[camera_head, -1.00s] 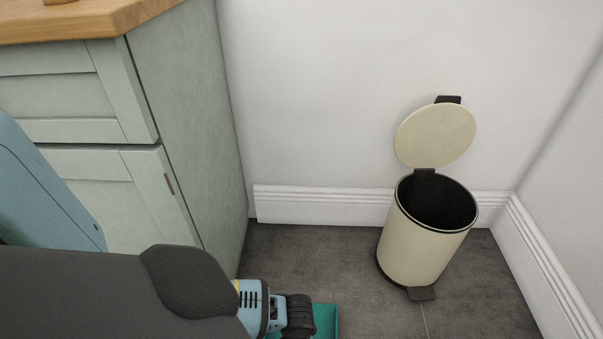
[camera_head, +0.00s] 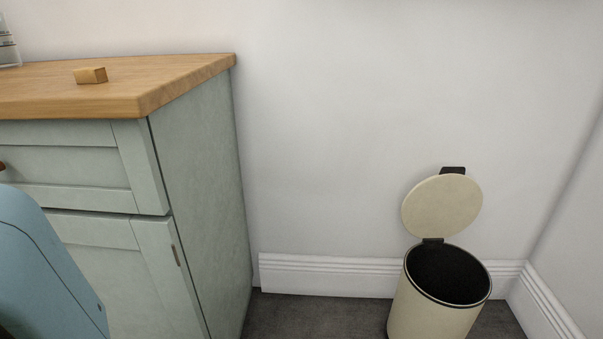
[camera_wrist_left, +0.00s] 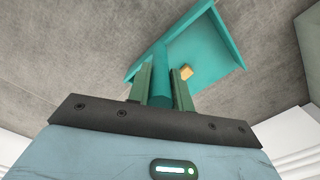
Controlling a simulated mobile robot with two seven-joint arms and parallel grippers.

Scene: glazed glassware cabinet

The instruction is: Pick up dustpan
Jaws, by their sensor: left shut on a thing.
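The teal dustpan (camera_wrist_left: 205,50) shows in the left wrist view, with its handle (camera_wrist_left: 161,88) between the fingers of my left gripper (camera_wrist_left: 164,82). The gripper is shut on the handle. A small yellow-tan block (camera_wrist_left: 186,72) shows in the pan near the handle end. I cannot tell whether the dustpan touches the floor. The dustpan and both grippers are out of the head view.
A cream pedal bin (camera_head: 435,305) with its lid (camera_head: 442,207) raised stands by the wall at right. A green cabinet (camera_head: 200,200) with a wooden top (camera_head: 120,85) stands at left, with a small wooden block (camera_head: 91,75) on it. Grey floor (camera_head: 310,315) lies between them.

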